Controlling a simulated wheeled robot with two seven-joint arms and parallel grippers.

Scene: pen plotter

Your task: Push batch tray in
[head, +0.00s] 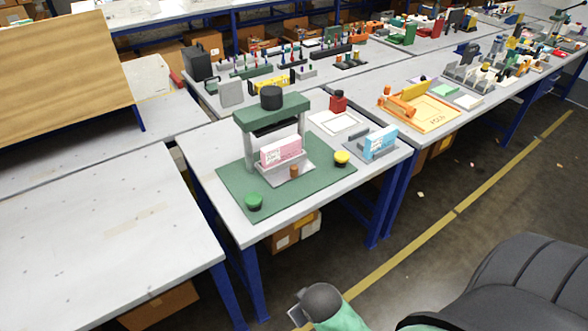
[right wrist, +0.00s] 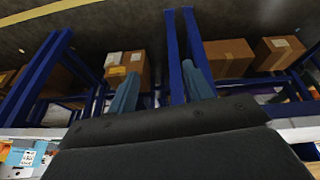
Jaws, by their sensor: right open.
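A grey tray (head: 299,176) bearing a pink-and-white box (head: 281,151) and a small brown knob sits at the front of a press (head: 271,112) with a green top and black cap. The press stands on a green mat (head: 230,182). Another grey tray holding a blue-and-white box (head: 380,142) is to its right. My right gripper (right wrist: 161,88) shows two separated fingers in the right wrist view. It is open and empty, away from the trays. Part of an arm of mine shows at the bottom of the head view. My left gripper is not in view.
A green button (head: 254,201) and a yellow button (head: 342,157) sit on the mat. A red object (head: 338,102) stands behind, and an orange tray (head: 433,113) is on the table to the right. The table at left (head: 90,230) is bare. Cardboard boxes (right wrist: 128,65) are below the tables.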

